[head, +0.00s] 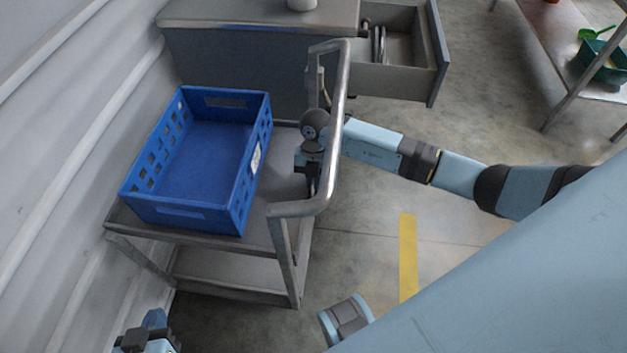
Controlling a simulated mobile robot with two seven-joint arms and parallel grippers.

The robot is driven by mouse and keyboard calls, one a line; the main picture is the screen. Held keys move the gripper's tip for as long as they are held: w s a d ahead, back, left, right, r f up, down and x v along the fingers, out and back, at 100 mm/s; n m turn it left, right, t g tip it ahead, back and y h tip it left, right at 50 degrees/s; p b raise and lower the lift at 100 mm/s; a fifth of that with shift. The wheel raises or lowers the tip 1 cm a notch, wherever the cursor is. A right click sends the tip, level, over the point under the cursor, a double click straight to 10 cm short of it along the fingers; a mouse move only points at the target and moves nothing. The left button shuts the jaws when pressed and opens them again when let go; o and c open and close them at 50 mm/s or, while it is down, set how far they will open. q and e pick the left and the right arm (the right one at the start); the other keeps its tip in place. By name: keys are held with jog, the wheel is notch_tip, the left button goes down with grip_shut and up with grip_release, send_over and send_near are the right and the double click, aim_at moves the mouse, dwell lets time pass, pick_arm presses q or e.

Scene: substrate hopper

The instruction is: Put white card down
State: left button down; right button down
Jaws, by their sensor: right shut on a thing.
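My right gripper (311,178) hangs over the right end of the grey cart (268,228), behind the metal handle bar in this view. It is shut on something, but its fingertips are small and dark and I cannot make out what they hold. No separate white card shows clearly. A small white patch (256,158) with marks is on the right wall of the blue crate (196,212), left of the gripper and apart from it. My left gripper (145,340) is at the bottom left edge, partly cut off, and its fingers cannot be read.
The blue crate looks empty and covers most of the cart top. The cart's handle (342,90) rises close to my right wrist. Behind stands a grey cabinet (235,65) with an open drawer (437,55).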

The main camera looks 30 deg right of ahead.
jog(key=c, duration=1.7)
grip_release()
jog(key=shift+f, duration=0.1)
jog(key=o, duration=0.4)
pick_arm(q)
jog(key=shift+r, duration=0.15)
